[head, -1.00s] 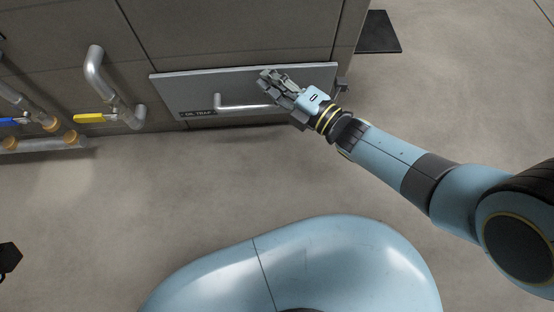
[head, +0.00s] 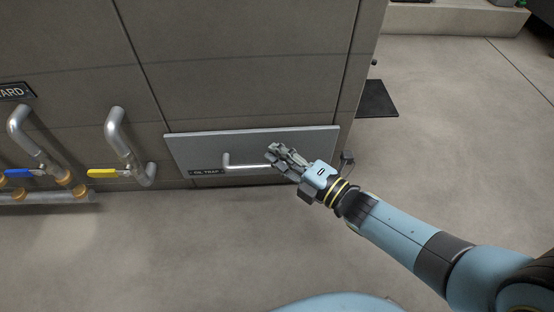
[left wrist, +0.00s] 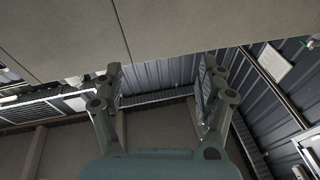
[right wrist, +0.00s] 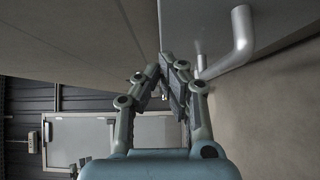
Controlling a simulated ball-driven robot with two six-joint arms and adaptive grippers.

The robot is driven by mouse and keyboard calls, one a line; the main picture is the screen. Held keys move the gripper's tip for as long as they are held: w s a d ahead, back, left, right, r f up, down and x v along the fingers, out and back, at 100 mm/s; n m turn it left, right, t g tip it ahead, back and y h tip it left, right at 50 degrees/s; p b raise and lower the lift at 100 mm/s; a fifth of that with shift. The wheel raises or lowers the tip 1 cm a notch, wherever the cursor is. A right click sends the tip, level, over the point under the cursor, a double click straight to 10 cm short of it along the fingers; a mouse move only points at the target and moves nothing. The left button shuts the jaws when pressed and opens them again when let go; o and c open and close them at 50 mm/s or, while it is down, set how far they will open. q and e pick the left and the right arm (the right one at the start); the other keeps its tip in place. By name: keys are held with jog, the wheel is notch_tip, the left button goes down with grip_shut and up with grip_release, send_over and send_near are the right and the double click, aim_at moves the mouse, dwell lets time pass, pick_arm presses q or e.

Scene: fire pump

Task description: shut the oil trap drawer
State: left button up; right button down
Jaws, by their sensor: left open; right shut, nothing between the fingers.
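The oil trap drawer (head: 200,148) is a grey panel low in the cabinet front, with a dark "OIL TRAP" label and a silver bar handle (head: 242,166). Its top edge looks close to the cabinet face; I cannot tell whether a gap is left. My right gripper (head: 272,152) is shut and empty, in front of the drawer at the right end of the handle, hiding that end. In the right wrist view the shut fingertips (right wrist: 167,62) are beside the drawer panel and the handle (right wrist: 240,45). My left gripper (left wrist: 158,75) shows only in the left wrist view, open and empty.
Grey pipes with a yellow valve lever (head: 103,173) and a blue valve lever (head: 19,173) stand left of the drawer. A black mat (head: 376,98) lies on the floor right of the cabinet. The floor in front is clear.

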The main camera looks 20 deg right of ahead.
pick_arm(q)
jog(key=s+a+f+g+y+p, duration=0.1)
jog(key=s+f+g, duration=0.2)
jog(key=f, duration=0.4)
jog(key=s+f+n+g+p, duration=0.1)
jog(key=s+f+g, duration=0.2)
jog(key=f, duration=0.3)
jog(key=shift+s+a+f+g+y, duration=0.3)
jog(key=shift+s+a+f+y, duration=0.1)
jog(key=shift+s, duration=0.45)
pick_arm(e)
jog(key=v, duration=1)
jog(key=shift+s, duration=0.25)
jog(key=shift+a, duration=0.15)
